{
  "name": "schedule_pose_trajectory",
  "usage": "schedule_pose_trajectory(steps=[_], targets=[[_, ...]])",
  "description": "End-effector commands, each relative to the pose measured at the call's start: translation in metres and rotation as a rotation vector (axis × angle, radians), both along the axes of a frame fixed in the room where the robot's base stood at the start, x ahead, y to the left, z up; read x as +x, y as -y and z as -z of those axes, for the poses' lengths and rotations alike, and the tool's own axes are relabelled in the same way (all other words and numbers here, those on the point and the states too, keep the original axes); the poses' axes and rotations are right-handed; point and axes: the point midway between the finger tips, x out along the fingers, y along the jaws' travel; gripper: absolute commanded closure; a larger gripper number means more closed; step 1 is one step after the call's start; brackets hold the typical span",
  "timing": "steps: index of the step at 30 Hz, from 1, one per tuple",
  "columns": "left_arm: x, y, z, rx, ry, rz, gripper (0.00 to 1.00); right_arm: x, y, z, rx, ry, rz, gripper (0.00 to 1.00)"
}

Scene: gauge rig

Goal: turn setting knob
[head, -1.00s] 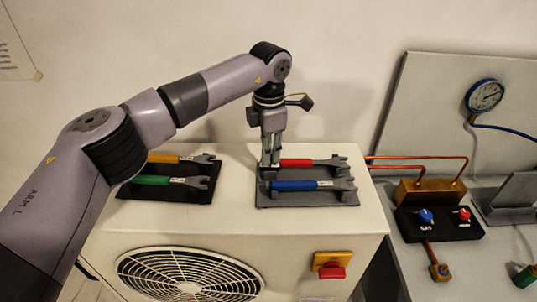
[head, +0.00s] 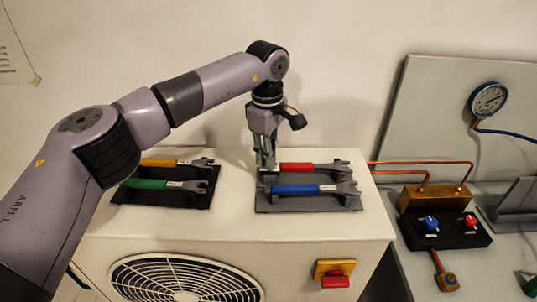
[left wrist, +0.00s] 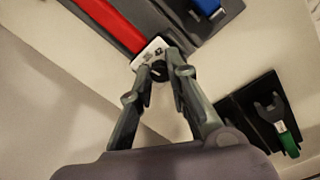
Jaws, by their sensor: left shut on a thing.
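A small dark round knob (left wrist: 158,72) sits beside a white marked plate (left wrist: 149,50) at the end of a red-handled wrench (left wrist: 108,22) in the left wrist view. My left gripper (left wrist: 160,66) is shut on this knob, its fingertips on either side. In the head view my left gripper (head: 266,164) points down at the left end of the red wrench (head: 297,167), and its fingers hide the knob there. The markings on the plate are too small to read. My right gripper is not in view.
A blue wrench (head: 295,190) lies in front of the red one on the same grey rack (head: 310,207). A black rack holds yellow (head: 160,162) and green (head: 152,184) wrenches to the left. A gauge (head: 488,100) and a black valve box (head: 455,237) stand right.

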Motion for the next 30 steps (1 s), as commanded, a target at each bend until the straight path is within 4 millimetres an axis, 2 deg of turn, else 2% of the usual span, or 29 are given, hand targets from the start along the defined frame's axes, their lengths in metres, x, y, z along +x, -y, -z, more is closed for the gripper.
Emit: schedule_pose_trajectory(steps=[18,30], targets=[[0.0007,0.0001,-0.0012,-0.002,0.001,0.576,1.0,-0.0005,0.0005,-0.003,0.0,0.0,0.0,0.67],[0.0008,0.0004,-0.0008,-0.002,0.001,0.833,1.0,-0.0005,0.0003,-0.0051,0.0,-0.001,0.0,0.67]])
